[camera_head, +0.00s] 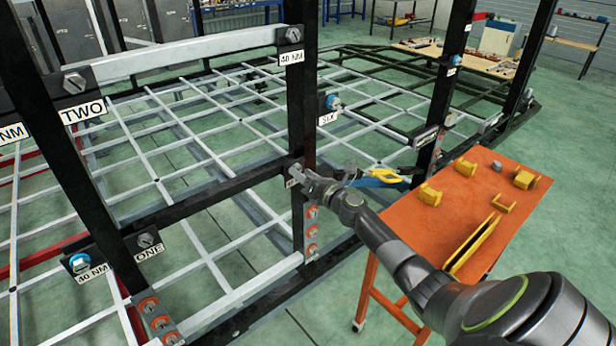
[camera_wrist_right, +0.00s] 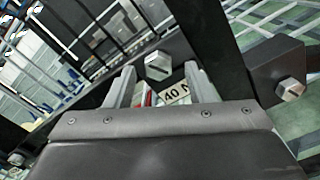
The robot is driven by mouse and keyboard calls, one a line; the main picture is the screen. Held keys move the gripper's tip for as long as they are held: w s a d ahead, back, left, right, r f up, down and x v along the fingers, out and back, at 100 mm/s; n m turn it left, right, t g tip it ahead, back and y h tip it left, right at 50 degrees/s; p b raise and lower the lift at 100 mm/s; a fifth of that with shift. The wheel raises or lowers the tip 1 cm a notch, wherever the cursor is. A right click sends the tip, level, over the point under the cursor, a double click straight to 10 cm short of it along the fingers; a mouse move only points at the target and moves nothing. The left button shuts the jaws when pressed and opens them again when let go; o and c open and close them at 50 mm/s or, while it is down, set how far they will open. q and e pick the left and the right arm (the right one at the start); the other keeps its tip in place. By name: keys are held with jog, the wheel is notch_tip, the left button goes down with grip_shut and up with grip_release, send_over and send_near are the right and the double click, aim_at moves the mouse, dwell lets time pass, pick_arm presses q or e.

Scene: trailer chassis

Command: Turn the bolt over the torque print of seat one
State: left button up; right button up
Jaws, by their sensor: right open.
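In the head view, the seat-one label ONE (camera_head: 149,253) has a grey hex bolt (camera_head: 146,239) above it. Beside it, a torque print 40 NM (camera_head: 92,273) has a blue-headed bolt (camera_head: 78,263) over it. My right gripper (camera_head: 298,174) is far to the right of these, at the middle black post, and partly hides what is there. In the right wrist view, its fingers (camera_wrist_right: 157,88) are open, with a silver hex bolt (camera_wrist_right: 158,66) beyond and between them. A partly covered print reading 40 N (camera_wrist_right: 175,94) is below that bolt. Contact cannot be told. My left gripper is out of view.
Black posts and pale rails surround my right arm. A label TWO (camera_head: 83,111) and a label SIX (camera_head: 328,118) mark other bolts. An orange table (camera_head: 459,222) with yellow brackets stands at right. Another hex bolt (camera_wrist_right: 290,89) sticks out at right in the wrist view.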

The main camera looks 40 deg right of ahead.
jog(key=shift+s, duration=0.1)
jog(key=s+d+b, duration=0.1)
jog(key=s+b, duration=0.3)
jog(key=s, duration=1.3)
jog(key=shift+s+d, duration=0.15)
jog(key=shift+d, duration=0.05)
